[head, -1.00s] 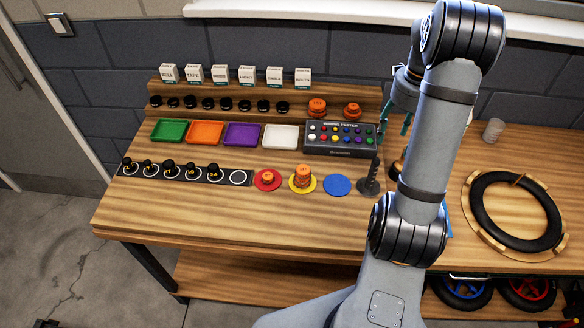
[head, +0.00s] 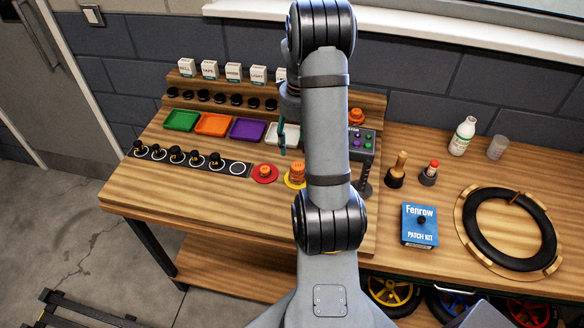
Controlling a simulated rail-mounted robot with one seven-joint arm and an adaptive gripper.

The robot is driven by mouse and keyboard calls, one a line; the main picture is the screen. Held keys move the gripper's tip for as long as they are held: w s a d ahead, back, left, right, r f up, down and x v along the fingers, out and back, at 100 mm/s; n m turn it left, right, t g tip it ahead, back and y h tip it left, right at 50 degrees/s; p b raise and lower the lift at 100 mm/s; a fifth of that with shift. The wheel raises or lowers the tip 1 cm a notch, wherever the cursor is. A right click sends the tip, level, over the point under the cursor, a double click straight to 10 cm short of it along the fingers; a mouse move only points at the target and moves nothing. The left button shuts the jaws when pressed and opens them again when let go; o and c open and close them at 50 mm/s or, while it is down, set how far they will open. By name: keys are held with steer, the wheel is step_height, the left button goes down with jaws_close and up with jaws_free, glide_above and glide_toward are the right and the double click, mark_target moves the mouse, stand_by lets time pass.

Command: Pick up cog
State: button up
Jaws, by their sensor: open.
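No piece is clearly readable as a cog at this size. Round orange knobbed pieces are candidates: one (head: 265,170) sits on a red disc, a taller one (head: 298,172) sits on a yellow disc, and another (head: 357,116) is on the back shelf. Small black knobbed pieces (head: 175,154) stand on a dark strip with white rings, and more black ones (head: 205,96) line the shelf. My gripper (head: 287,140) is open, with teal fingers pointing down over the white tray (head: 272,133). It is partly hidden by my arm, and nothing shows between its fingers.
Green (head: 182,120), orange (head: 213,124) and purple (head: 248,129) trays sit left of the gripper. A button box (head: 363,146) is partly behind my arm. A patch kit (head: 420,226), a white bottle (head: 462,136) and a tyre (head: 478,232) are at right. The bench's front left is clear.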

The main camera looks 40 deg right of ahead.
steer(key=shift+s+a+f+p, duration=0.15)
steer(key=shift+f+p, duration=0.15)
steer(key=shift+f, duration=0.75)
steer(key=shift+a+f+p, duration=0.15)
steer(key=shift+f+p, duration=0.2)
steer(key=shift+f, duration=0.75)
steer(key=shift+s+a+f+p, duration=0.15)
steer(key=shift+f+p, duration=0.15)
steer(key=shift+f, duration=0.75)
steer(key=shift+w, duration=0.1)
steer(key=shift+c, duration=0.5)
steer(key=c, duration=1.1)
